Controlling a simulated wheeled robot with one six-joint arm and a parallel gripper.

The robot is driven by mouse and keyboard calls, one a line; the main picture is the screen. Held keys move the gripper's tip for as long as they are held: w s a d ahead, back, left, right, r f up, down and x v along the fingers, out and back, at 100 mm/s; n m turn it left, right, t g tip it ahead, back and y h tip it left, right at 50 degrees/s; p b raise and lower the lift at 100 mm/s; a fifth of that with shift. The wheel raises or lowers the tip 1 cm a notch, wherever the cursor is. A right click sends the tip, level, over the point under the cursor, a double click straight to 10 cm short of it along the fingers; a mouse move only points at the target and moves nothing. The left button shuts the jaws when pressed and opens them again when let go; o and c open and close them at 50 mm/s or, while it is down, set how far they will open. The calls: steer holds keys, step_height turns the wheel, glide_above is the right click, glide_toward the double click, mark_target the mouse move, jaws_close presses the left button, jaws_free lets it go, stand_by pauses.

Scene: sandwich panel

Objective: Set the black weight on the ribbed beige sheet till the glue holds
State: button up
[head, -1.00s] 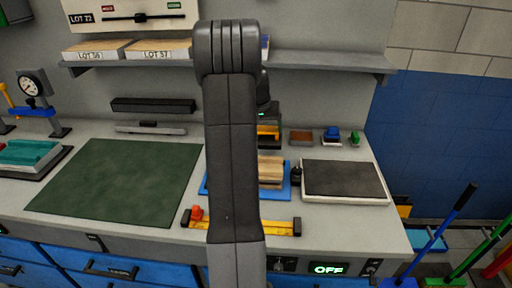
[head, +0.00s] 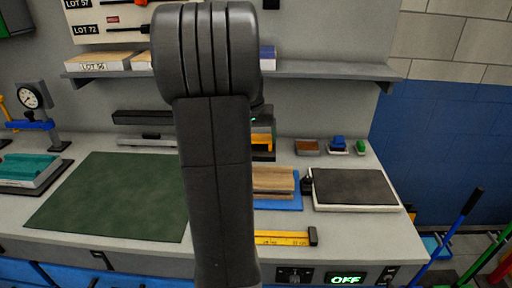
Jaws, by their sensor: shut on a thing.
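The ribbed beige sheet (head: 272,181) lies on a blue mat (head: 290,206) at the middle of the bench, its left part hidden behind my arm. A small black object (head: 306,185) stands at the sheet's right; I cannot tell whether it is the black weight. No other clear view of the weight shows. My gripper is hidden behind my own arm, so its fingers and anything in them cannot be seen.
A dark-topped white slab (head: 355,188) lies right of the mat. A yellow bar (head: 285,238) lies along the front edge. A green mat (head: 115,195) fills the left bench. A shelf (head: 330,72) runs behind. Small trays (head: 308,147) stand at the back right.

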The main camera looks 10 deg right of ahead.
steer(key=x, duration=0.4)
steer(key=s+a+x, duration=0.1)
steer(key=x, duration=0.2)
steer(key=shift+s+f, duration=0.1)
steer(key=shift+f, duration=0.15)
steer(key=shift+f, duration=0.45)
steer(key=o, duration=2)
steer(key=shift+s, duration=0.15)
steer(key=shift+r+p, duration=0.35)
steer(key=shift+r, duration=0.2)
steer(key=v, duration=1.1)
steer(key=shift+s+a+r+b, duration=0.15)
steer(key=shift+r+b, duration=0.1)
steer(key=shift+b, duration=0.1)
